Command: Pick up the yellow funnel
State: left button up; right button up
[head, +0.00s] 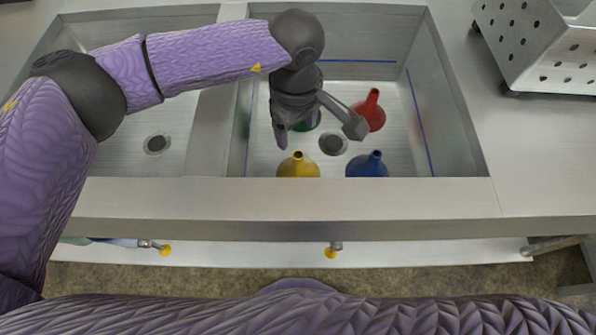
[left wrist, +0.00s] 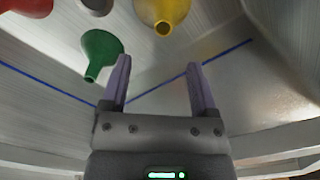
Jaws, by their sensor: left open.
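The yellow funnel (head: 298,166) stands spout up in the right sink basin, near its front wall, which hides its lower part. It also shows in the left wrist view (left wrist: 162,14) at the top, beyond my fingers and apart from them. My left gripper (head: 318,138) is open and empty over the same basin, above and behind the yellow funnel in the head view. In the left wrist view its two fingers (left wrist: 159,72) are spread with nothing between them. My right gripper is not in view.
A blue funnel (head: 367,164) stands right of the yellow one, a red funnel (head: 371,110) behind it. A green funnel (head: 307,121) is partly hidden under my gripper. A drain (head: 333,143) lies between them. A perforated metal box (head: 540,45) stands on the right counter. The left basin (head: 185,125) looks empty.

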aim_at(298, 155)
pick_arm(q)
jog(key=f+b, duration=0.1)
jog(key=f, duration=0.2)
jog(key=f+b, duration=0.1)
jog(key=f, duration=0.2)
jog(key=f+b, duration=0.1)
jog(key=f, duration=0.2)
jog(key=shift+s+d, duration=0.1)
jog(key=shift+s, duration=0.25)
jog(key=shift+r, duration=0.15)
jog(key=c, duration=0.7)
jog(key=shift+c, duration=1.4)
grip_shut()
